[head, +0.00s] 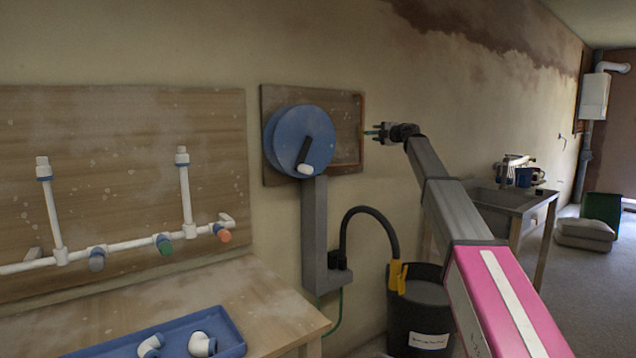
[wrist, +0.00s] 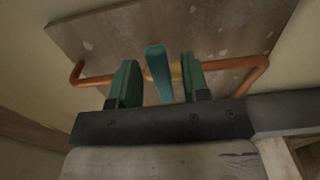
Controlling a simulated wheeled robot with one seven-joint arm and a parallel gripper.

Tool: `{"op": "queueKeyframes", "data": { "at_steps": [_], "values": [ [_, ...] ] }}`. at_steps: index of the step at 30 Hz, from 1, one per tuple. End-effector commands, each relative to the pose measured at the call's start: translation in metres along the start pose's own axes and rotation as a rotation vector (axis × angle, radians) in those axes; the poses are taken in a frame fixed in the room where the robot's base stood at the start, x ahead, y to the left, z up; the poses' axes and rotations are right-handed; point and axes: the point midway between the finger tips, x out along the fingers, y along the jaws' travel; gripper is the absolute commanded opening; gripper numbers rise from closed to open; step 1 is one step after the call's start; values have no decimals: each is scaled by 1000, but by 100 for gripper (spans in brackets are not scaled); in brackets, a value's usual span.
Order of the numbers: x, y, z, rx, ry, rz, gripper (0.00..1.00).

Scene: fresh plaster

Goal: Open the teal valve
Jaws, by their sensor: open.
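The teal valve shows in the wrist view as a flat teal lever (wrist: 158,74) on a copper pipe (wrist: 254,77), which runs across a wooden board (wrist: 130,30). My gripper (wrist: 159,64) is open, with one green finger on each side of the lever. Small gaps show between the lever and both fingers. In the head view my gripper (head: 372,133) is at the right edge of the wall board (head: 338,103), beside the upright copper pipe (head: 361,128). I cannot make out the lever clearly there.
A blue disc with a black crank (head: 284,135) is on the board's left side. A black bucket (head: 417,315) stands below, beside a black hose (head: 372,212). A bench (head: 262,310) with white pipes and a blue tray (head: 232,347) is left; a sink (head: 500,203) is right.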

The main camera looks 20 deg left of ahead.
Motion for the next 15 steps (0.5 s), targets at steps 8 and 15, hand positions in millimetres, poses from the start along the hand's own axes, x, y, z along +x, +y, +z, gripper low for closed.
{"op": "queueKeyframes", "data": {
  "at_steps": [8,15],
  "values": [
    [0,0,0,0,0,0,3],
    [0,7,-3,-167,1,0,3]
  ]
}}
